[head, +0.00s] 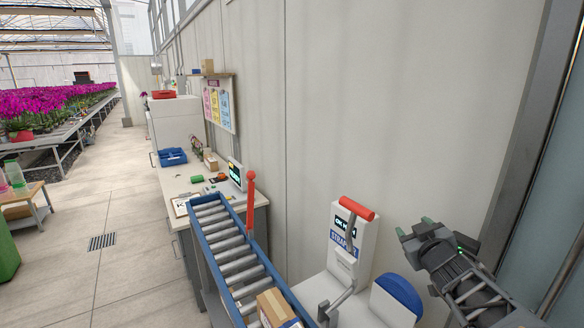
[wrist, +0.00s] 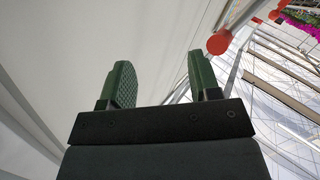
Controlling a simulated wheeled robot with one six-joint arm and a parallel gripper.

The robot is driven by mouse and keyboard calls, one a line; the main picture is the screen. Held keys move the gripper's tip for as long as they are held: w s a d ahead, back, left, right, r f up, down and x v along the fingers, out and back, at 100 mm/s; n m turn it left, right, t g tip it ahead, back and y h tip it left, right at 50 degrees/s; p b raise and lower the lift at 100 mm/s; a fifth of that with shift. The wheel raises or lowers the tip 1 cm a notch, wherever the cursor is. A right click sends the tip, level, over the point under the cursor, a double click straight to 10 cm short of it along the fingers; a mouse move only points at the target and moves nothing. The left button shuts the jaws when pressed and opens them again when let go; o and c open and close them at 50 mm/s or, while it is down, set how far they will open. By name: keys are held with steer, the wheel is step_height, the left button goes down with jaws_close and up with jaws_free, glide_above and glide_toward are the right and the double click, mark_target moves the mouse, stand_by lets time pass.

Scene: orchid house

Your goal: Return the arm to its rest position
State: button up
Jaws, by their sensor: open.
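My gripper (head: 415,229) is at the lower right in the head view, close to the pale wall and to the right of a white machine. Its two green fingertips stand apart with nothing between them. In the wrist view the two green fingers of my gripper (wrist: 155,82) are spread, and only wall shows in the gap. My arm runs down to the lower right corner of the head view.
The strapping machine (head: 340,235) with a red-gripped lever (head: 357,209) stands just left of my gripper. Left of it, a roller conveyor (head: 230,250) carries a cardboard box (head: 277,306). A workbench (head: 177,178) lies beyond. The floor aisle (head: 130,220) is clear.

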steer(key=s+a+f+m+g, duration=0.2)
steer(key=s+a+f+g, duration=0.3)
steer(key=s, duration=0.4)
steer(key=s+a+f+m+g+y, duration=0.1)
steer(key=s+a+f+m+g, duration=0.1)
steer(key=s+a+f+g, duration=0.4)
steer(key=s+a, duration=0.1)
steer(key=s, duration=0.2)
steer(key=shift+s+a+f+g, duration=0.15)
steer(key=shift+a+f+g, duration=0.1)
steer(key=shift+g, duration=0.15)
